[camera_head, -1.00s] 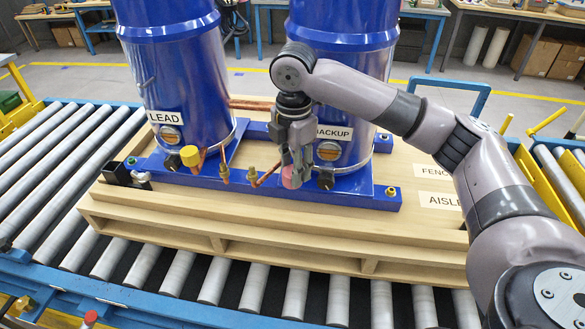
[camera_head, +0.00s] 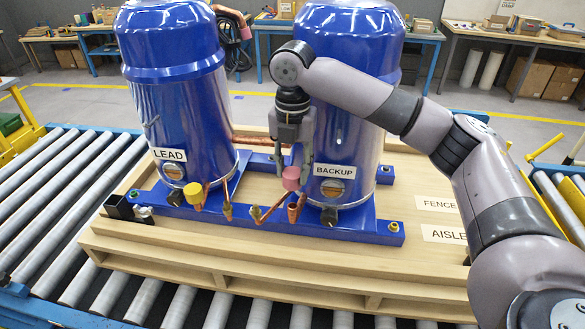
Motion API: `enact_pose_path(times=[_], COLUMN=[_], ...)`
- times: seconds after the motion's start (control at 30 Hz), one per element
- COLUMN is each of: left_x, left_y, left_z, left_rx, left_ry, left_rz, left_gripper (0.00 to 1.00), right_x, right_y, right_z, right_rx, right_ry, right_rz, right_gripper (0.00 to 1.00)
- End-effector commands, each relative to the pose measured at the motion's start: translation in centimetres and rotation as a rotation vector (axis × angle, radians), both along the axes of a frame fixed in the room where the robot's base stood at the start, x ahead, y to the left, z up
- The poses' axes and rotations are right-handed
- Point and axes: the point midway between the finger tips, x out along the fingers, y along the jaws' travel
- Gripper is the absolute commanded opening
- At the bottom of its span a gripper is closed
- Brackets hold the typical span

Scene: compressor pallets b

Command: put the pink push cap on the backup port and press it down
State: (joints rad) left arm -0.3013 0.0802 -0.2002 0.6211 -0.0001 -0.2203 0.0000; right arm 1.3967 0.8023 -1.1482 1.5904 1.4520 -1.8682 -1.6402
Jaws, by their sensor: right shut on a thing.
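My right gripper (camera_head: 292,168) points down in front of the BACKUP compressor (camera_head: 352,110), a blue tank. It is shut on the pink push cap (camera_head: 291,180), held at the fingertips. The cap is above an open-topped copper stub (camera_head: 294,212) in front of this tank, with a visible gap between them. Another copper stub with a brass-coloured end (camera_head: 257,212) stands to its left. Which of the two is the backup port I cannot tell for certain. My left gripper is not in view.
The LEAD compressor (camera_head: 183,110) stands to the left, with a yellow cap (camera_head: 193,189) at its base. Both tanks sit on blue rails (camera_head: 360,230) on a wooden pallet (camera_head: 200,255). The pallet rests on a roller conveyor (camera_head: 60,190). Workbenches stand behind.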

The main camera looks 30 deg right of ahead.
Motion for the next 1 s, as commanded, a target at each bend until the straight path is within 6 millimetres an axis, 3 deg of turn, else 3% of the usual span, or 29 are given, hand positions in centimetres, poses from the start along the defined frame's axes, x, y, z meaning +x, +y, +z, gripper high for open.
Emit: enact_pose_path(times=[0.27,0.7,1.0], left_x=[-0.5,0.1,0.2], left_y=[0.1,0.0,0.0], left_z=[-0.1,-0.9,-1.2], left_rx=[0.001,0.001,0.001], left_ry=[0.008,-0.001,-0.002], left_rz=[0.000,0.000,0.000], left_gripper=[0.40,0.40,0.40], right_x=[0.0,0.0,0.0], right_y=[0.0,0.0,0.0], right_z=[-0.3,-4.3,-5.7], right_rx=[0.000,-0.001,0.000], right_ry=[0.000,0.001,-0.001], right_rz=[-0.013,-0.013,-0.013], right_gripper=[0.09,0.09,0.09])
